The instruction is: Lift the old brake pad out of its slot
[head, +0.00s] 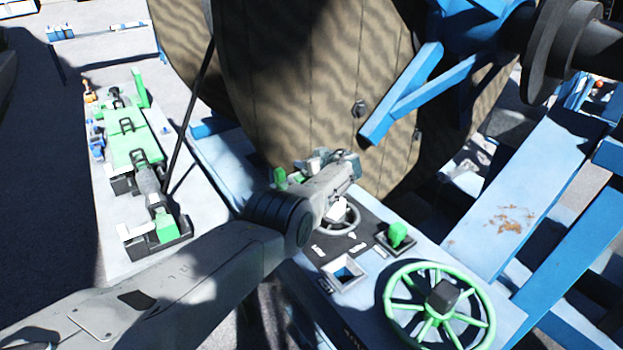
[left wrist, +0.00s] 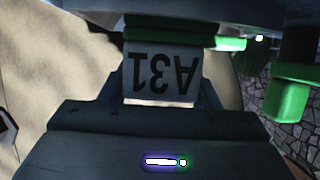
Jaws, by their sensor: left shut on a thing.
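My left gripper (head: 340,165) is over the blue-white machine deck, close to the wooden reel. In the left wrist view, a pale block marked "A31" (left wrist: 160,75), upside down in the picture, is just beyond my gripper body, with green parts at its top edge. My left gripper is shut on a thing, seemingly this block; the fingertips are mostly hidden. I cannot tell whether it is the old brake pad or whether it is clear of its slot. My right gripper is not in view.
The wooden reel (head: 290,85) stands behind my gripper. A pale bench (head: 115,215) with green tools stands left. Blue frame beams (head: 545,190) block the right.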

